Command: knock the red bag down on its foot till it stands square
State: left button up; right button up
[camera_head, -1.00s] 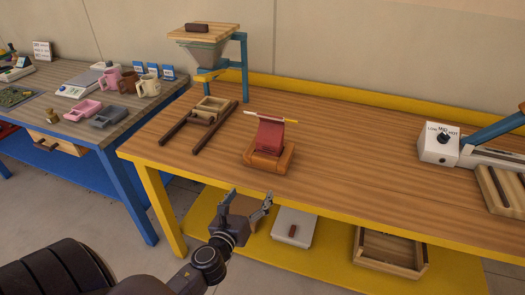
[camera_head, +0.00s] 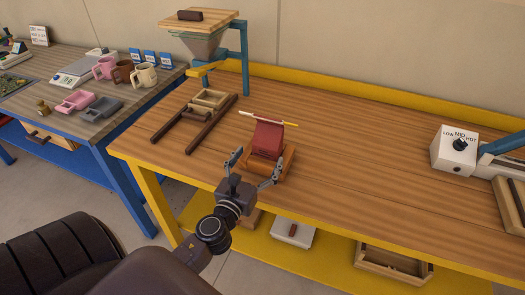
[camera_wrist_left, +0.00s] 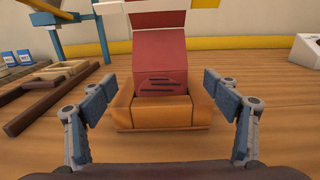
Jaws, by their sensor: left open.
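The red bag (camera_head: 268,138) stands in an orange-brown wooden cradle (camera_head: 285,163) on the yellow-framed workbench. A thin pale stick with a yellow end (camera_head: 268,118) lies across its top. In the left wrist view the bag (camera_wrist_left: 160,60) is in the middle, rising out of the cradle (camera_wrist_left: 135,115); its foot is hidden by the cradle's front. My left gripper (camera_head: 253,165) is open and empty at the near side of the cradle. In the left wrist view its fingers (camera_wrist_left: 160,108) spread to either side of the cradle, with gaps showing. My right gripper is not in view.
A wooden rail frame (camera_head: 190,122) lies left of the bag, before a blue hopper stand (camera_head: 245,65). A white dial box (camera_head: 453,150) stands at the right. The bench between is clear. Mugs and trays stand on the left table (camera_head: 75,125).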

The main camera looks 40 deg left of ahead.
aim_at(265, 147)
pick_arm(q)
jog(key=p+x, duration=0.1)
jog(key=x, duration=0.5)
jog(key=shift+w+r, duration=0.15)
jog(key=shift+w, duration=0.45)
jog(key=shift+w+a, duration=0.1)
jog(key=c, duration=1.5)
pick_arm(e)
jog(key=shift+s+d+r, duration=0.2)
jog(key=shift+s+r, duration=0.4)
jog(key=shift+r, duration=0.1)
